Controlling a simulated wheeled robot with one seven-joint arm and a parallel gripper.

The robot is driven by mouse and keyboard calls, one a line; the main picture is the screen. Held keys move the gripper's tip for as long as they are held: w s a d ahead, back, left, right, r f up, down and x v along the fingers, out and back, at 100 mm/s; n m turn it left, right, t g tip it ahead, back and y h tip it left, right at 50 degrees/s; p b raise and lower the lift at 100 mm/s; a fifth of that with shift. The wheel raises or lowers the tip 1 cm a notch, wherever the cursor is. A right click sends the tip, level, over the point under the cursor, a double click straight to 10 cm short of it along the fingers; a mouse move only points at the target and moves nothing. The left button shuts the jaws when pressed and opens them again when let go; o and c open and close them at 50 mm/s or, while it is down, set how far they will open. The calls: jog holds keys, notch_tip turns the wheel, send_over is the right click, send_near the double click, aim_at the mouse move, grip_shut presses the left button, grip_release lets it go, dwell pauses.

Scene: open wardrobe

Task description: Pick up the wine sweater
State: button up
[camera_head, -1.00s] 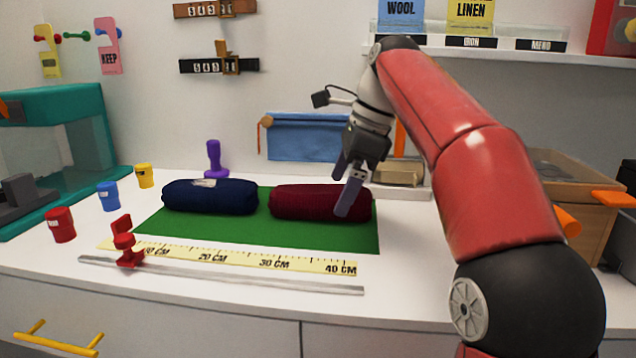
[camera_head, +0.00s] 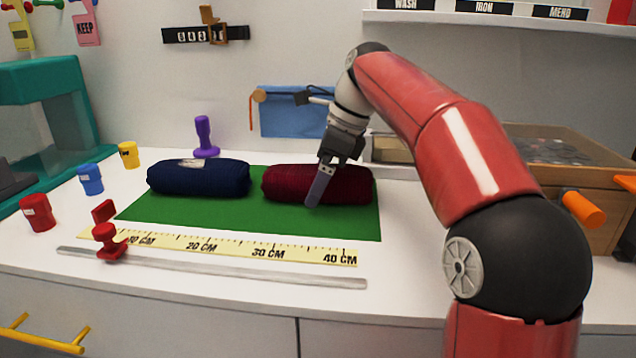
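The wine sweater (camera_head: 352,186) is a dark red roll lying on the right part of the green mat (camera_head: 230,221). My gripper (camera_head: 318,190) points down at the sweater's middle, with one finger in front of its near side. The other finger is hidden, so I cannot tell how far apart the fingers are or whether they touch the sweater. The sweater rests on the mat. A navy rolled sweater (camera_head: 200,179) with a pale label lies to its left, with a small gap between them.
A yellow ruler (camera_head: 235,248) and a metal rail with a red slider (camera_head: 108,240) lie in front of the mat. Red (camera_head: 38,212), blue (camera_head: 90,179) and yellow (camera_head: 129,154) cups stand at left. A purple stamp (camera_head: 205,138) stands behind. A wooden box (camera_head: 590,190) is at right.

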jog(key=shift+a+f, duration=0.1)
jog(key=shift+f, duration=0.2)
jog(key=c, duration=1.1)
jog(key=shift+c, duration=0.2)
jog(key=shift+r, duration=0.2)
